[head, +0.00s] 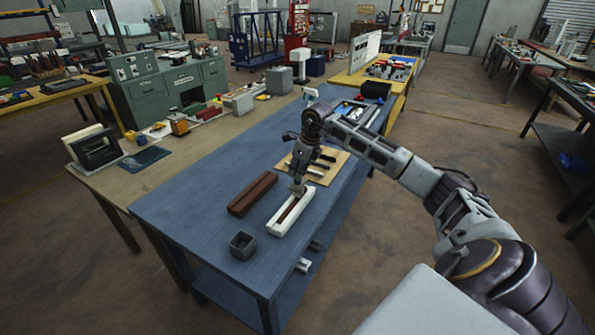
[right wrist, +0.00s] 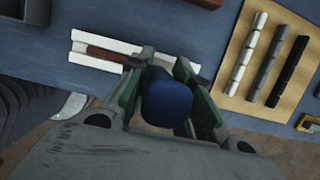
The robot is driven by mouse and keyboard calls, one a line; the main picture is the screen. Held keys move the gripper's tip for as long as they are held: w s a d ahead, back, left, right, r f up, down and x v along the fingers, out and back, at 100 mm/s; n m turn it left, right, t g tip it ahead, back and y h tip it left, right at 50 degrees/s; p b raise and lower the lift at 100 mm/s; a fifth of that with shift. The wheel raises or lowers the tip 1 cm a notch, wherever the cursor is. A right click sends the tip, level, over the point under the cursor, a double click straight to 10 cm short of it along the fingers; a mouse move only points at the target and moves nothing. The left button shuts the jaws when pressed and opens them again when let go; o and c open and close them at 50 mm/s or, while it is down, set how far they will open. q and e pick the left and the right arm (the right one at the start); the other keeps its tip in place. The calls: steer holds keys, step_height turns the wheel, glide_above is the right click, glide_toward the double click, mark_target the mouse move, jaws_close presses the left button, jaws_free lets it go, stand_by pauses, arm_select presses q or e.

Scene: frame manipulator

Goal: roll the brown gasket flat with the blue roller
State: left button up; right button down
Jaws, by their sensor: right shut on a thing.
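A long white frame (head: 278,229) lies on the blue table, and the brown gasket (head: 289,211) runs along its channel. Both also show in the right wrist view, the white frame (right wrist: 92,39) and the brown gasket (right wrist: 105,53). My right gripper (head: 298,189) is over the far end of the frame, pointing down. In the right wrist view it is shut on the blue roller (right wrist: 167,98), which sits between its fingers. The fingers hide part of the frame's end, and I cannot tell whether the roller touches the gasket. My left gripper is not in view.
A dark brown block (head: 252,194) lies left of the frame. A small grey open box (head: 243,245) stands near the front left. A tan board (head: 334,157) with white, grey and black strips lies beyond the frame. The blue table (head: 190,205) is clear at left.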

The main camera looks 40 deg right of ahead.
steer(key=shift+w+d+f, duration=0.1)
steer(key=shift+w+d, duration=0.2)
steer(key=shift+d, duration=0.4)
steer(key=shift+w+d, duration=0.25)
steer(key=shift+d, duration=0.4)
steer(key=shift+d, duration=0.15)
steer(key=shift+w+d, duration=0.35)
steer(key=shift+d, duration=0.35)
steer(key=shift+w+d, duration=0.3)
steer(key=shift+d, duration=0.4)
steer(key=shift+r+p, duration=0.25)
steer(key=shift+p, duration=0.1)
